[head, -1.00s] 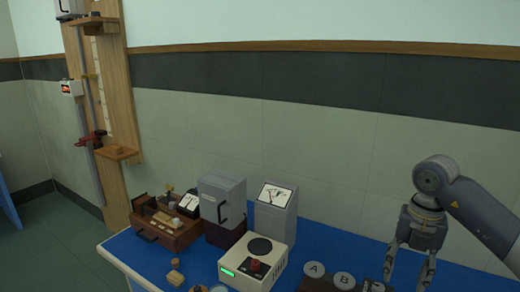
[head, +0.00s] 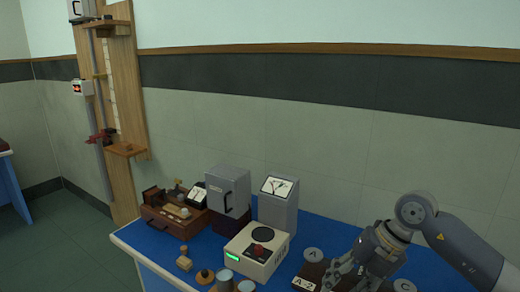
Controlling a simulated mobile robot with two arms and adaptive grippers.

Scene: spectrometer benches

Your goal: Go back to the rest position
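My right gripper (head: 342,277) is in the lower right of the head view, over the dark block (head: 310,270) with the lettered discs. It points down and to the left, its fingers look apart, and I see nothing held between them. Disc A (head: 313,254) shows left of the gripper and disc C (head: 403,285) right of it. Disc B is hidden behind my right gripper. My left gripper is not in view.
The blue bench (head: 140,243) holds a cream instrument with a black knob (head: 252,254), a grey meter box (head: 277,212), a grey cabinet (head: 228,190) and a brown wooden case (head: 160,222). Small pieces stand along the front. A wooden wall stand (head: 122,100) rises at left.

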